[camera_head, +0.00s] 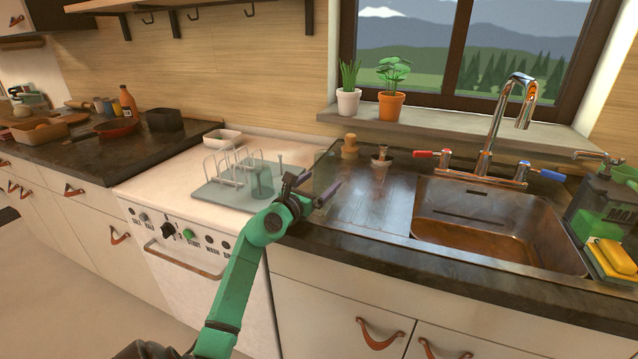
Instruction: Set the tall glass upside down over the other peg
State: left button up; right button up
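A tall clear greenish glass (325,166) stands on the dark counter just right of the white appliance top; its outline is faint. A drying rack (215,194) lies on the white top, with wire loops at its left. A shorter glass (262,181) sits at the rack's right part, seemingly upside down over one peg. Another thin peg (280,161) stands bare behind it. My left gripper (318,184) is open at the near side of the tall glass, its dark fingers apart. I cannot tell whether they touch it. My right gripper is out of view.
A white bowl (222,139) is behind the rack. A wooden object (350,146) and a small pot (381,165) stand behind the tall glass. The sink (490,225) and tap (510,110) are to the right. The counter left of the sink is mostly clear.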

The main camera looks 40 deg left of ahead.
pick_arm(q)
jog(key=shift+r, duration=0.1)
jog(key=shift+s, duration=0.15)
jog(key=s, duration=0.3)
jog(key=s+d, duration=0.1)
jog(key=s, duration=0.3)
jog(key=s+d, duration=0.1)
jog(key=s, duration=0.3)
jog(key=shift+s+b, duration=0.1)
jog(key=shift+b, duration=0.3)
jog(key=shift+s+d, duration=0.1)
jog(key=shift+s, duration=0.1)
